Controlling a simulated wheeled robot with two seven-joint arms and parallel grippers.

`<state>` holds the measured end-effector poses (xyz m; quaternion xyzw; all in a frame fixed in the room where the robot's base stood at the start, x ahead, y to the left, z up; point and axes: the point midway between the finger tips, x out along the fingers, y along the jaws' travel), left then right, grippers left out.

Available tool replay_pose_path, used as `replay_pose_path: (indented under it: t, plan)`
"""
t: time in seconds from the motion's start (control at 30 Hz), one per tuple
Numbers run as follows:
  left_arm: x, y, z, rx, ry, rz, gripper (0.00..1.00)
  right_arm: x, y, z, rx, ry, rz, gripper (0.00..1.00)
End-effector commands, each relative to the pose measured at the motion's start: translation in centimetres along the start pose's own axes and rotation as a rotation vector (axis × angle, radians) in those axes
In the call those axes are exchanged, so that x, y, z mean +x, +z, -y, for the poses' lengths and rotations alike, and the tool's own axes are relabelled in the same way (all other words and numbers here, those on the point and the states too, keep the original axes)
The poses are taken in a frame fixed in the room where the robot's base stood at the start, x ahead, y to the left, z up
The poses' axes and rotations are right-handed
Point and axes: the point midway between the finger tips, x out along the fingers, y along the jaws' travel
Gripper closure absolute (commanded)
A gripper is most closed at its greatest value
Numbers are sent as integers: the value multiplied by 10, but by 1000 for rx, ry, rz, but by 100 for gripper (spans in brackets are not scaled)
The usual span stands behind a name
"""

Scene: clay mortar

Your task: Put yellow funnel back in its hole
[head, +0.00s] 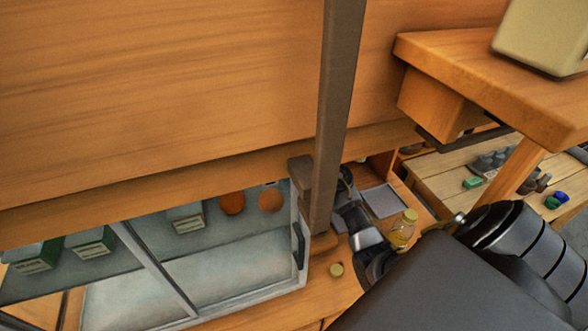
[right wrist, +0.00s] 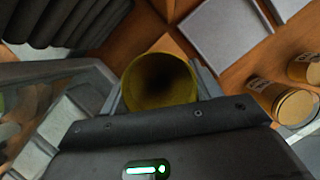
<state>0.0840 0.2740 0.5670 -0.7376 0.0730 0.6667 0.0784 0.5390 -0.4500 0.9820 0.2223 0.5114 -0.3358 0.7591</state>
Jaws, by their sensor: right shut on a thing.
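The yellow funnel (right wrist: 160,82) is in the right wrist view, between the two fingers of my right gripper (right wrist: 161,88), with its dark round opening facing the camera. The gripper is shut on it. In the head view my right gripper (head: 352,214) is partly hidden beside a dark upright post, over the wooden bench. I cannot make out the funnel there. The hole for the funnel is not identifiable in either view. My left gripper is in neither view.
A glass-fronted case (head: 200,285) with boxes and orange balls lies left of the dark post (head: 338,110). A jar (head: 402,229) and a grey flat tray (head: 382,201) are close to my right gripper. Jars (right wrist: 295,105) also stand at right in the wrist view.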

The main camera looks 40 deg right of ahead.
Motion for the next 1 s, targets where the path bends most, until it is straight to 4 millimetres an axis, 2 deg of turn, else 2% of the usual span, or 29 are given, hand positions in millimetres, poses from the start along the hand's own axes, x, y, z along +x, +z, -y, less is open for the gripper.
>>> replay_pose_path:
  t: [0.1, 0.2, 0.37, 0.8, 1.0]
  plan:
    - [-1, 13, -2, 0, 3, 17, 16, 7, -4, 2, 2, -2, -1, 62]
    - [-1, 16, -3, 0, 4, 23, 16, 8, -4, 2, 2, 0, 0, 62]
    - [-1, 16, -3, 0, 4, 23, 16, 12, -6, 2, 1, 0, 0, 62]
    - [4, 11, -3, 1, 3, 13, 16, 41, -18, 2, 2, 0, 0, 62]
    - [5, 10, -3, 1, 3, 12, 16, 45, -19, 2, 2, -1, 0, 62]
